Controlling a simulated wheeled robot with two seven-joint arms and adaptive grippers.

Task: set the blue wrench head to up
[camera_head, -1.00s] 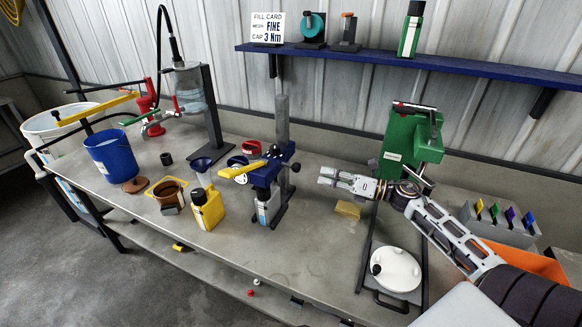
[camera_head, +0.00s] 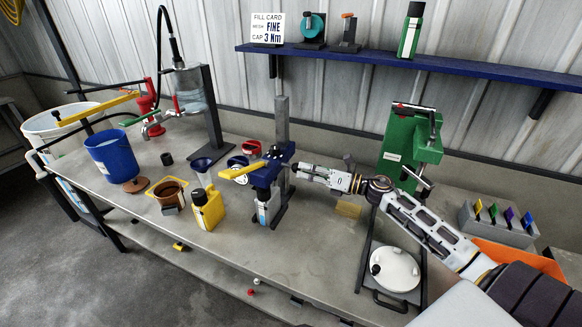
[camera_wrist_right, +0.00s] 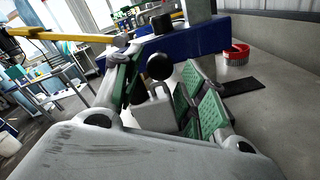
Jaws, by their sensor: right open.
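The blue head (camera_head: 266,175) sits on a grey upright stand at the middle of the bench. A yellow lever (camera_head: 240,171) points left from it, and a round black knob (camera_wrist_right: 159,66) is at its side. Which part is the wrench head I cannot tell for sure. The blue head also shows in the wrist view (camera_wrist_right: 200,40). My right gripper (camera_head: 298,170) is just right of the blue head, level with the knob. In the wrist view its green-padded fingers (camera_wrist_right: 165,95) are apart, with the knob in the gap between them, not gripped. My left gripper is not in view.
A yellow jug (camera_head: 207,210) and a blue bucket (camera_head: 110,156) stand left of the stand. A green press (camera_head: 410,140) stands behind my right arm, with a white round lid (camera_head: 397,268) in front. A rack (camera_head: 500,222) with several coloured tabs is at right. A yellow block (camera_head: 348,209) lies below my arm.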

